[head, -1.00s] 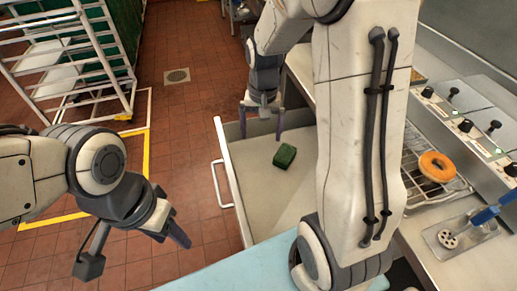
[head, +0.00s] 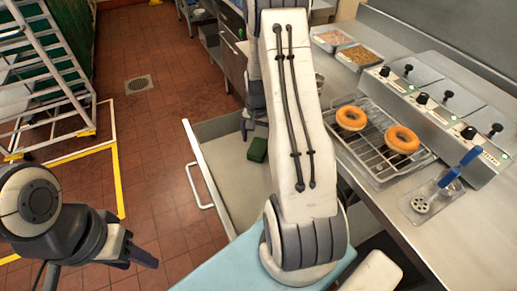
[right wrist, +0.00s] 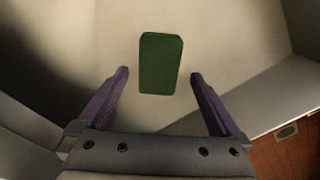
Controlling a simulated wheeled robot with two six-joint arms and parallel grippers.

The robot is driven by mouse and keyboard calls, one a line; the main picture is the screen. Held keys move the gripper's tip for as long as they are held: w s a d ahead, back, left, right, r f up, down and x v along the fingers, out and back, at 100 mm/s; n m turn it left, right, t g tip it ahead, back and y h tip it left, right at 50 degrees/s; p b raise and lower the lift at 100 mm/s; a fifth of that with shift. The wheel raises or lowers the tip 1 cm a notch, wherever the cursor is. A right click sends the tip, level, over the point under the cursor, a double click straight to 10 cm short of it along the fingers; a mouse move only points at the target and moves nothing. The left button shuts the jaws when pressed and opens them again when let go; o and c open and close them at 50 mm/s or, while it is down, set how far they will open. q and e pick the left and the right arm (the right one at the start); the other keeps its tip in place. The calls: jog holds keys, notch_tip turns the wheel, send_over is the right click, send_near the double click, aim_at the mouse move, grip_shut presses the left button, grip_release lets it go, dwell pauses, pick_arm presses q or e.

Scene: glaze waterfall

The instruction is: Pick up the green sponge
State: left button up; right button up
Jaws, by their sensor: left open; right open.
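The green sponge (head: 257,149) lies on the bottom of an open, pale drawer (head: 226,185). It is partly behind my right arm in the head view. In the right wrist view the sponge (right wrist: 161,63) is a dark green block, just beyond and between my fingertips. My right gripper (right wrist: 160,75) is open and empty, with purple fingers apart on either side of the sponge's near end. In the head view the right gripper is mostly hidden behind its own arm. My left gripper (head: 140,257) is at the lower left, away from the drawer, over the tiled floor.
A wire rack (head: 372,140) with two orange-glazed donuts (head: 402,138) stands on the steel counter. A white wheeled rack (head: 40,80) stands at left. The drawer handle (head: 199,190) juts out over open floor.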

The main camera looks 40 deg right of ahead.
aim_at(258, 147)
notch_tip(258, 147, down, 3)
jog(key=shift+d+f, duration=0.1)
jog(key=c, duration=1.4)
notch_tip(258, 147, up, 28)
jog(key=shift+r, duration=0.1)
jog(key=o, duration=0.5)
jog(key=shift+c, duration=1.4)
